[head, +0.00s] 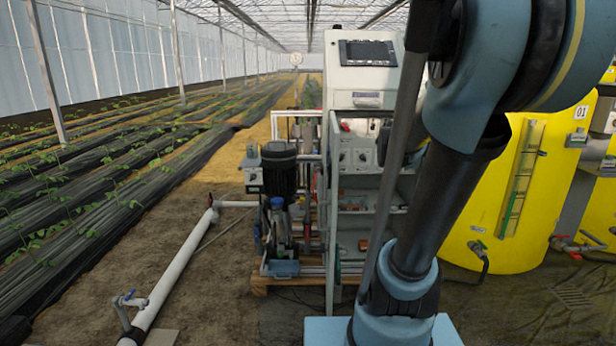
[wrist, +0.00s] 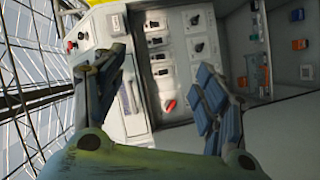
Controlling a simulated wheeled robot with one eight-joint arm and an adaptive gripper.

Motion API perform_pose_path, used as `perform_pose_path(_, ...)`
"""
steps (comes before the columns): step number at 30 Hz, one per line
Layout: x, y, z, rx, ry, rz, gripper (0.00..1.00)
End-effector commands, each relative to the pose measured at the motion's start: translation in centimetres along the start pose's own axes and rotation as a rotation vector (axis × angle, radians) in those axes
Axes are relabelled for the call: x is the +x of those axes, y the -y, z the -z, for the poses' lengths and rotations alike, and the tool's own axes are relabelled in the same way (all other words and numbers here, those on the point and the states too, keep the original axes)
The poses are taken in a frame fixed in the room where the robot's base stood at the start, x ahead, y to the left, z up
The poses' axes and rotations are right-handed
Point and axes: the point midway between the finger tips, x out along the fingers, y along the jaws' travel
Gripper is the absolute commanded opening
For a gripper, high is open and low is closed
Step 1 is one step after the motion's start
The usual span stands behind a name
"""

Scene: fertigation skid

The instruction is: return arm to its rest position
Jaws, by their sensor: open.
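My gripper (wrist: 162,62) shows in the wrist view with its two fingers apart and nothing between them. It faces the skid's control panel (wrist: 180,18), with its switches and a red knob (wrist: 170,105); the view is turned on its side. I cannot tell the gap between the fingertips and the panel, but no contact shows.
The skid's white control cabinet (head: 365,78) stands just left of my arm, partly hidden by it. A pump (head: 279,170) stands on the skid. Yellow tanks (head: 515,245) are close on the right. A white pipe (head: 172,275) runs along the ground at left.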

Motion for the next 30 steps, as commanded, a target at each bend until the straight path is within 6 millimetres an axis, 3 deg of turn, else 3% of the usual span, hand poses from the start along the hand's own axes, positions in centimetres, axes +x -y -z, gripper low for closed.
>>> perform_pose_path(3,-3.2,3.8,-3.7,0.176,0.139,0.108,0.66)
perform_pose_path(9,-9.9,12.3,-8.6,0.428,0.373,0.345,0.66)
perform_pose_path(15,-18.1,20.9,-11.0,0.605,0.583,0.622,0.66)
perform_pose_path(18,-22.1,24.3,-11.3,0.659,0.667,0.755,0.66)
perform_pose_path(24,-27.6,28.1,-11.3,0.708,0.769,0.931,0.66)
perform_pose_path(30,-28.9,28.8,-11.2,0.716,0.792,0.974,0.66)
